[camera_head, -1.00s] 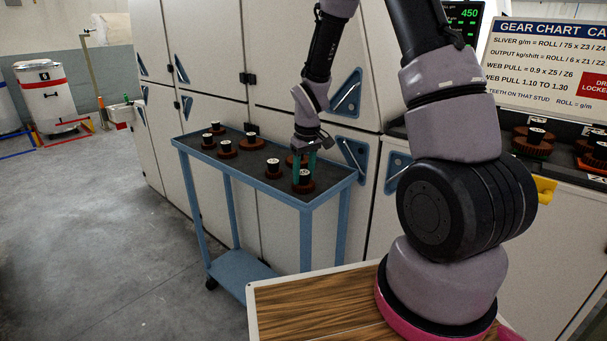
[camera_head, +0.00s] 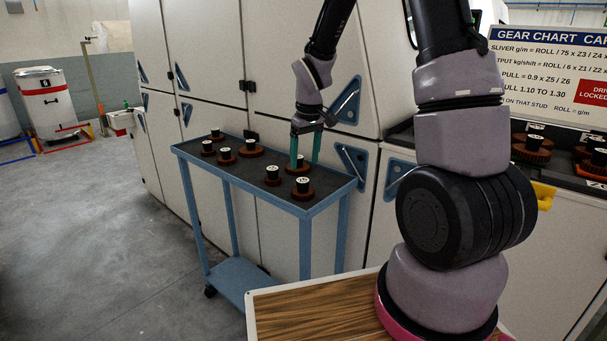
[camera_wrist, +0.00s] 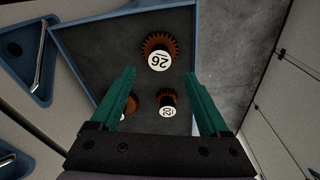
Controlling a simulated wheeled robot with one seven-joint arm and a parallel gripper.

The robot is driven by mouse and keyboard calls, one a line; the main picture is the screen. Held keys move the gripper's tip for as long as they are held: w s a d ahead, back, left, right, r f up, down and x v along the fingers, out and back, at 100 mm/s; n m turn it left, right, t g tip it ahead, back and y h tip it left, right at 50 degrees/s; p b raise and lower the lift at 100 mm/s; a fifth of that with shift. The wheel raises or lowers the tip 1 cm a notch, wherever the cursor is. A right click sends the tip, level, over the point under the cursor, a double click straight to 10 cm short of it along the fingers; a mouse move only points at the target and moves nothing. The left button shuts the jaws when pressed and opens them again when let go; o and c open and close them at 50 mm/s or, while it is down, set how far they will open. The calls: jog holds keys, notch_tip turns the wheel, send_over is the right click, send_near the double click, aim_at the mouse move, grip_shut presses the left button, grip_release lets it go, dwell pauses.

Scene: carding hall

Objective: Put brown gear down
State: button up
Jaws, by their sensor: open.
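Several brown gears with black hubs and white numbered tops stand on a blue trolley's dark top (camera_head: 330,181). The nearest gear (camera_head: 302,189) stands upright at the front right, with another (camera_head: 272,176) to its left. My gripper (camera_head: 305,163) is open, with green fingers pointing down over a gear (camera_head: 297,167) near the back right edge. In the wrist view nothing is held between the fingers (camera_wrist: 161,76). A gear marked 26 (camera_wrist: 159,50) and a smaller one marked 20 (camera_wrist: 167,99) show there; a third (camera_wrist: 130,107) is partly hidden by a finger.
More gears (camera_head: 250,149) stand on the trolley's left half. Pale machine cabinets (camera_head: 280,50) with blue handle recesses stand close behind it. A wood-topped surface (camera_head: 320,310) is in front. Further gears (camera_head: 531,147) lie on a shelf at right.

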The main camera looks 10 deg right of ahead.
aim_at(306, 182)
jog(key=s+d+r+m+t, duration=0.1)
jog(key=s+d+r+m, duration=0.1)
jog(key=s+r, duration=0.5)
jog(key=s+d+r+m+t, duration=0.2)
jog(key=r, duration=0.9)
jog(key=s+d+r+m+t+y, duration=0.1)
jog(key=s+r+m+t, duration=0.2)
jog(key=s, duration=0.9)
notch_tip(306, 182, up, 4)
jog(key=shift+s+d+f+m, duration=0.2)
jog(key=shift+f+m, duration=0.05)
jog(key=shift+m, duration=0.65)
